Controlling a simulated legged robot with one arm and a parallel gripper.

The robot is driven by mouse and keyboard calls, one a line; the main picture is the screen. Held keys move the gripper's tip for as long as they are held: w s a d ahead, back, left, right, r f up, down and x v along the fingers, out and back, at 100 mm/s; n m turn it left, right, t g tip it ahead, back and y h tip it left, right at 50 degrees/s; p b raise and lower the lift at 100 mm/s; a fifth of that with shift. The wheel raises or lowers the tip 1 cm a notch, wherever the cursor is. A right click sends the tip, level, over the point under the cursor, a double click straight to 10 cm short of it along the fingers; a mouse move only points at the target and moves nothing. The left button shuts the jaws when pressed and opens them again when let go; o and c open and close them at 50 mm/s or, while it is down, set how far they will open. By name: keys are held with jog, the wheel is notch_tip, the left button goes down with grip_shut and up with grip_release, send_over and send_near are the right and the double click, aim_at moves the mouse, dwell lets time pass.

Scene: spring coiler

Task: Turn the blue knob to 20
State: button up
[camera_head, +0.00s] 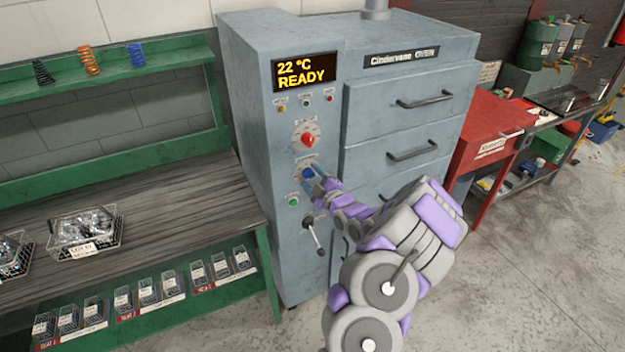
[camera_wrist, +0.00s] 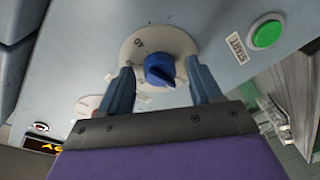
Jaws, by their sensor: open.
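The blue knob (camera_wrist: 160,69) sits on a round pale dial on the oven's grey front panel. In the wrist view its dial shows a marking that looks like 40; the other markings are hard to read. My gripper (camera_wrist: 158,88) is open, with one finger on each side of the knob, apart from it. In the head view my gripper (camera_head: 318,182) is at the oven panel, and the blue knob (camera_head: 308,171) shows just beside its tips. The oven (camera_head: 270,150) display (camera_head: 304,71) reads 22 °C READY.
A red knob (camera_head: 308,140) is above the blue one, and a green START button (camera_head: 293,201) and a lever (camera_head: 314,235) are below. Oven drawers (camera_head: 400,115) stand to the right. A green workbench (camera_head: 130,190) with wire baskets is at left, and a red cabinet (camera_head: 487,135) at right.

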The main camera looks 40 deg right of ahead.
jog(key=shift+c, duration=0.3)
jog(key=c, duration=1)
jog(key=shift+m, duration=0.3)
jog(key=m+p, duration=0.3)
jog(key=shift+f+m, duration=0.1)
jog(key=shift+m, duration=0.3)
jog(key=m+t+p, duration=0.1)
jog(key=m+p, duration=0.2)
jog(key=m, duration=0.2)
jog(key=shift+a+m+h, duration=0.1)
jog(key=shift+m+h, duration=0.3)
jog(key=m+h+p, duration=0.1)
jog(key=m, duration=0.5)
jog(key=shift+f, duration=0.1)
jog(key=shift+m+h+p, duration=0.35)
jog(key=shift+m+h, duration=0.15)
jog(key=shift+m, duration=2)
